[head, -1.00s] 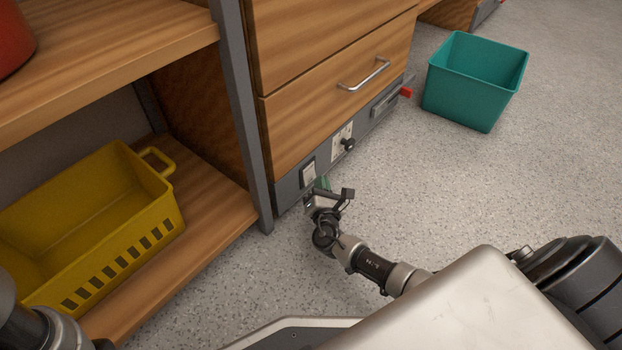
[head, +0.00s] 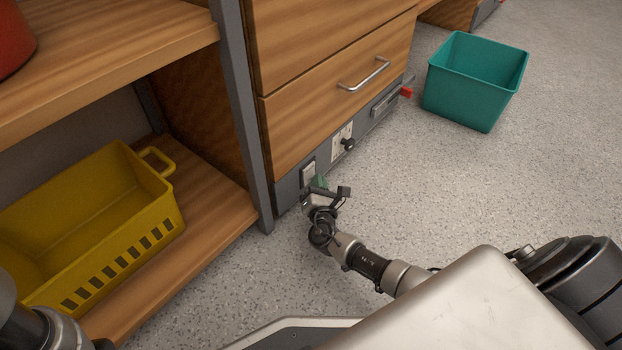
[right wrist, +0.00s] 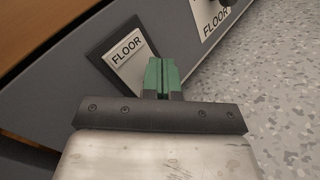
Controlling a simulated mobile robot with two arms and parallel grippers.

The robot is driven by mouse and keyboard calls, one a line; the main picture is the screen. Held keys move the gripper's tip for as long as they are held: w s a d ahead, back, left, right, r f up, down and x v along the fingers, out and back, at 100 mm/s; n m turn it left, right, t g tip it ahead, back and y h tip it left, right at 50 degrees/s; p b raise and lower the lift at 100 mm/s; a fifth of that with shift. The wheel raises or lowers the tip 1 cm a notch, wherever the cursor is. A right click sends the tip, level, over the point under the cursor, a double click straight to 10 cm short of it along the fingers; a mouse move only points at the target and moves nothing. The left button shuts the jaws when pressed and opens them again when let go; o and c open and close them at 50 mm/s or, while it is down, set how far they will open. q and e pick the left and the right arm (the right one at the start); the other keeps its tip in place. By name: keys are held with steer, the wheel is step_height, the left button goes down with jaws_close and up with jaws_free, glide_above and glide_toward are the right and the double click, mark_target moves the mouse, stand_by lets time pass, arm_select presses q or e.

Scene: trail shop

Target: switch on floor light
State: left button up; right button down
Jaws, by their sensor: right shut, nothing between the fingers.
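The floor light switch is a pale rocker plate (head: 308,172) in a dark frame, low on the grey base strip of the drawer cabinet. In the right wrist view the switch (right wrist: 127,60) carries the label "FLOOR". My right gripper (head: 319,183) is at the strip, just below and right of the switch. In the right wrist view its green fingertips (right wrist: 162,72) are together and empty, beside the switch's right edge. I cannot tell whether they touch it. My left gripper is not in view; only a piece of my left arm shows at the lower left.
Right of the switch is a pale panel with a black knob (head: 348,144), also labelled "FLOOR" in the wrist view. Farther along is a red piece (head: 406,92). A teal bin (head: 476,82) stands on the open floor. A yellow basket (head: 150,215) sits on the lower shelf.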

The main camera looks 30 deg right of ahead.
stand_by(0.4)
steer(key=shift+s+d+r+p, duration=0.1)
steer(key=shift+s+d+p, duration=0.2)
steer(key=shift+s, duration=0.35)
steer(key=shift+s, duration=0.1)
steer(key=s, duration=0.1)
steer(key=s+d+p, duration=0.1)
steer(key=s, duration=0.2)
steer(key=shift+s+d+r+p, duration=0.2)
steer(key=shift+d+r+p, duration=0.1)
steer(key=shift+d+p, duration=0.1)
